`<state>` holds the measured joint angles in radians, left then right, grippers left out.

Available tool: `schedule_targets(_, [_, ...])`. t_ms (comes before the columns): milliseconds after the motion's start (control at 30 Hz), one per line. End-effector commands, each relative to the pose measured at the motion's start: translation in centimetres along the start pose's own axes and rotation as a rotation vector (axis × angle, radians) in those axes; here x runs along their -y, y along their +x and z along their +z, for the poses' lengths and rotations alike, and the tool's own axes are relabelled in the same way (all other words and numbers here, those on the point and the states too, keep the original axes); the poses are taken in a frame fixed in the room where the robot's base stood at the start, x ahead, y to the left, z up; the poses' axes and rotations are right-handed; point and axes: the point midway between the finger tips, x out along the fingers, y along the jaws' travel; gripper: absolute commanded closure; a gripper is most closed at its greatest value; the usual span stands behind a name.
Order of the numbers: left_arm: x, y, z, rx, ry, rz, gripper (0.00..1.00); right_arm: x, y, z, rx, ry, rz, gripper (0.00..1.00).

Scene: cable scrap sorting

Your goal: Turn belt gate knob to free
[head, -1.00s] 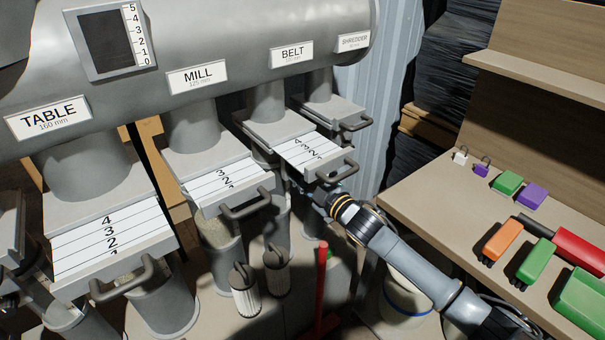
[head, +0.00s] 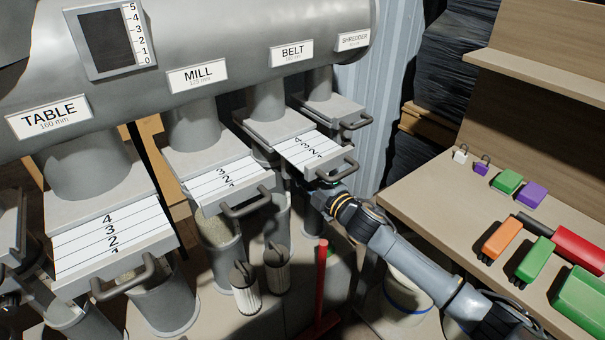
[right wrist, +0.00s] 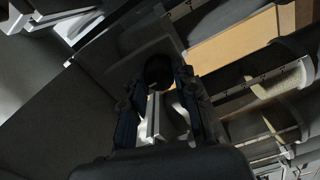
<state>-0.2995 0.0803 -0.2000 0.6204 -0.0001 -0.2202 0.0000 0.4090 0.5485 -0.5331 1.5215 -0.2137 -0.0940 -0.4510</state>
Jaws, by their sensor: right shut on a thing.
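The belt gate (head: 312,152) is a grey slide plate with a white numbered scale and a dark pull handle (head: 338,172). It sits under the BELT sign (head: 292,54), pulled part way out. My right gripper (head: 310,187) is below the gate plate, near its left underside. In the right wrist view the gripper (right wrist: 160,100) has its two dark fingers on either side of a dark round part, which looks like the knob (right wrist: 159,72). It is shut on it. The knob is hidden in the head view, and its turn angle cannot be read. I do not make out my left gripper.
The mill gate (head: 222,186) and table gate (head: 112,238) stick out to the left, with handles. The shredder gate (head: 330,110) is behind. A red post (head: 322,285) and filter cartridges (head: 244,288) stand below. A workbench (head: 425,190) with coloured parts is at right.

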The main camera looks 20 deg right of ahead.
Motion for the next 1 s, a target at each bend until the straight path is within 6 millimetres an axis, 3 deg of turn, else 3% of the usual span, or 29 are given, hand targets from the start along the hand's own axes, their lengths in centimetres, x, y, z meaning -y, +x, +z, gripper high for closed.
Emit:
schedule_targets(200, [0.0,0.0,0.0,0.0,0.0,0.0,0.6,0.2,0.0,0.0,0.001,-0.002,-0.003,1.0])
schedule_targets(233, [0.0,0.0,0.0,0.0,0.0,0.0,0.6,0.2,0.0,0.0,0.001,-0.002,-0.003,0.69])
schedule_targets(333, [0.0,0.0,0.0,0.0,0.0,0.0,0.6,0.1,0.0,0.0,0.001,-0.001,-0.003,0.49])
schedule_targets(733, [0.1,0.0,0.2,0.002,-0.001,-0.001,0.6,0.2,-0.6,0.0,0.001,0.0,-0.002,0.48])
schedule_targets(1000, [0.0,0.0,0.1,0.001,0.0,0.0,0.6,0.2,-5.5,0.0,0.0,0.0,-0.005,0.48])
